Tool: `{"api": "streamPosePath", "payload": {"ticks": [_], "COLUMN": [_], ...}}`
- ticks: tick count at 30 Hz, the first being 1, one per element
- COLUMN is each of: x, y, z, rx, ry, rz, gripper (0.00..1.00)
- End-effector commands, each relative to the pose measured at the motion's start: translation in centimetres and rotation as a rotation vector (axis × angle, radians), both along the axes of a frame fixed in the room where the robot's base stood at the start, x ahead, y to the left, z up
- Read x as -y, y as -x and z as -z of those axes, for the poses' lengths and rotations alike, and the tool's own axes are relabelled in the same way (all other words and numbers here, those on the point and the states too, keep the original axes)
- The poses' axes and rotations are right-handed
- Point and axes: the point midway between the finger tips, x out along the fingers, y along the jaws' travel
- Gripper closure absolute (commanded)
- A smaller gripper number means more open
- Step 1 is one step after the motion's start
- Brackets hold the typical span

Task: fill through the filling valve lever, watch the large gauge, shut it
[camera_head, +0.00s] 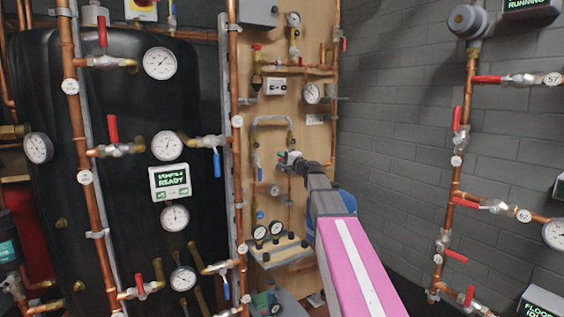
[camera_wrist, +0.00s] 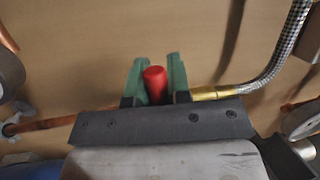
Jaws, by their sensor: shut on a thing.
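My gripper (camera_head: 286,158) reaches to the wooden board's middle in the head view. In the wrist view my gripper (camera_wrist: 156,78) has its green fingers shut around a red lever end (camera_wrist: 155,84), seen nearly end-on. A copper pipe and a braided hose with a brass end (camera_wrist: 215,92) run behind it. The valve body is mostly hidden by my gripper. On the board, a white-faced gauge (camera_head: 312,92) sits at upper right, with a smaller one (camera_head: 293,19) above. Their needles are too small to read. I cannot tell for certain which is the large gauge.
A black tank (camera_head: 75,200) with several gauges and red levers stands left. A copper pipe (camera_head: 237,130) rises along the board's left edge. Two small gauges (camera_head: 268,230) sit on the lower board. Red-levered valves (camera_head: 487,79) line the grey brick wall at right.

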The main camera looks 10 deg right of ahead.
Motion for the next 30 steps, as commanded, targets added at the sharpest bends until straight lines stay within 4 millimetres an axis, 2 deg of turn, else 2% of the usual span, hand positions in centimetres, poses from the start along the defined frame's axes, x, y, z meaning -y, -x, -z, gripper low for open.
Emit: {"api": "streamPosePath", "payload": {"ticks": [6, 21, 22, 24, 30], "x": [0.05, 0.08, 0.08, 0.07, 0.05], "y": [0.01, -0.02, -0.02, -0.03, -0.02], "z": [-0.49, -0.66, -0.67, -0.66, -0.62], "rx": [-0.027, -0.037, -0.037, -0.036, -0.035], "ry": [-0.067, -0.091, -0.091, -0.090, -0.085], "rz": [0.000, 0.001, 0.001, 0.000, 0.000], "gripper": [1.00, 1.00, 0.75, 0.57, 0.57]}}
